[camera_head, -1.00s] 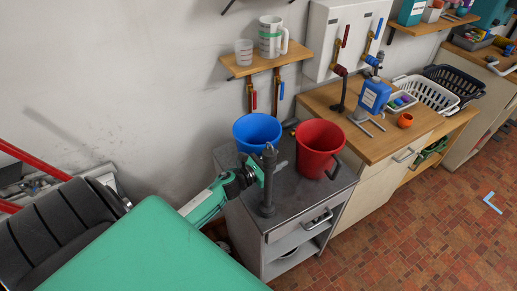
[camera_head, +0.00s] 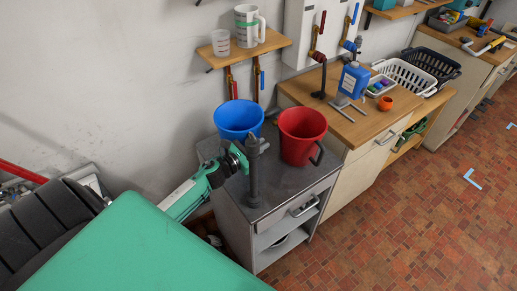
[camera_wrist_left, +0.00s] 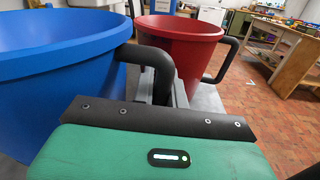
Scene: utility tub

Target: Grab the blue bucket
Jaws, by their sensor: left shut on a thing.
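The blue bucket (camera_head: 238,118) stands upright on the grey cabinet top (camera_head: 285,187), left of the red bucket (camera_head: 302,140). My left gripper (camera_head: 259,148) is low at the bucket's near side, partly hidden by a dark upright post (camera_head: 254,175). In the left wrist view, the blue bucket (camera_wrist_left: 55,60) fills the left side. Its dark handle (camera_wrist_left: 150,58) curves down between the fingers of my left gripper (camera_wrist_left: 165,92), which is shut on it. The bucket's lower part is hidden in that view. My right gripper is not in view.
The red bucket's own handle (camera_wrist_left: 225,60) points right in the wrist view. The dark post stands near the cabinet's front edge. A wooden shelf (camera_head: 245,48) with cups hangs on the wall behind. A wooden counter (camera_head: 345,125) with a blue jug (camera_head: 353,80) adjoins on the right.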

